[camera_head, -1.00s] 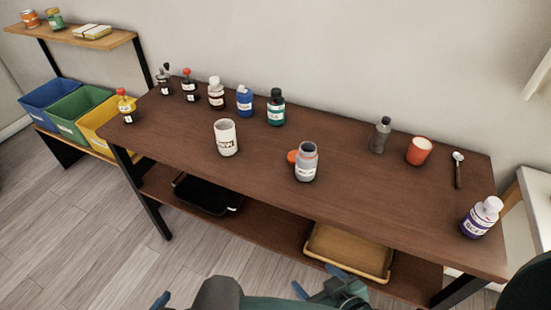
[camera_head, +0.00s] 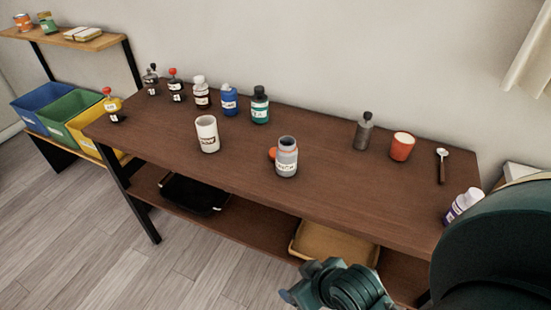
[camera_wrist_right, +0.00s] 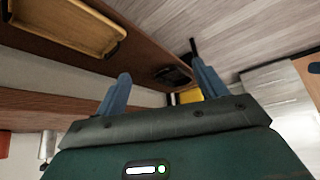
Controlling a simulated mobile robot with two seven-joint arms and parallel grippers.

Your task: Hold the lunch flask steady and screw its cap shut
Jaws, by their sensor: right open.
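The lunch flask (camera_head: 287,163) is a grey, wide-mouthed jar with a white label. It stands upright and uncovered near the middle of the tabletop. An orange cap (camera_head: 271,153) lies on the table just behind its left side, partly hidden by the flask. My right gripper (camera_head: 289,296) is low at the bottom of the head view, in front of the table and well apart from the flask. In the right wrist view its two blue fingers (camera_wrist_right: 162,86) are spread with nothing between them. My left gripper is not in view.
A white mug (camera_head: 207,135) stands left of the flask. Several bottles line the back left, including a green one (camera_head: 260,106). A grey bottle (camera_head: 363,132), orange cup (camera_head: 402,147), spoon (camera_head: 442,166) and purple-labelled bottle (camera_head: 461,206) are rightward. A tray (camera_head: 320,246) sits on the lower shelf.

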